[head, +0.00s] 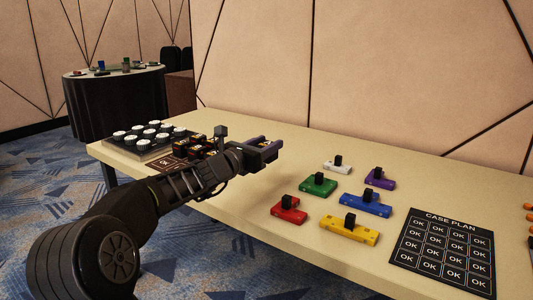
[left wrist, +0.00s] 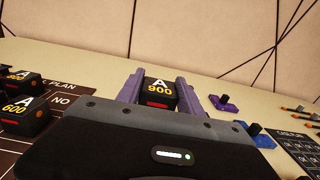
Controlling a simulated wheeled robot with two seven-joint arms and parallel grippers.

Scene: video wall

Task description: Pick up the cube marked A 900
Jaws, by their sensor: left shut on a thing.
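The cube marked A 900 (left wrist: 160,91) is black with a white A and a yellow 900. It sits between the two purple fingers of my left gripper (left wrist: 160,88), which is shut on it. In the head view my left gripper (head: 270,145) is over the table, right of the dark plan mat, and the cube is mostly hidden there by the fingers. The cube seems to be above the table, but the height is hard to judge. My right gripper is in neither view.
A cube marked A 600 (left wrist: 25,115) and others stand on the plan mat at left. A tray of white-topped pieces (head: 145,142) is behind. Coloured blocks with black knobs, including a green one (head: 318,184), and the CASE PLAN sheet (head: 443,248) lie right. Bare table lies between.

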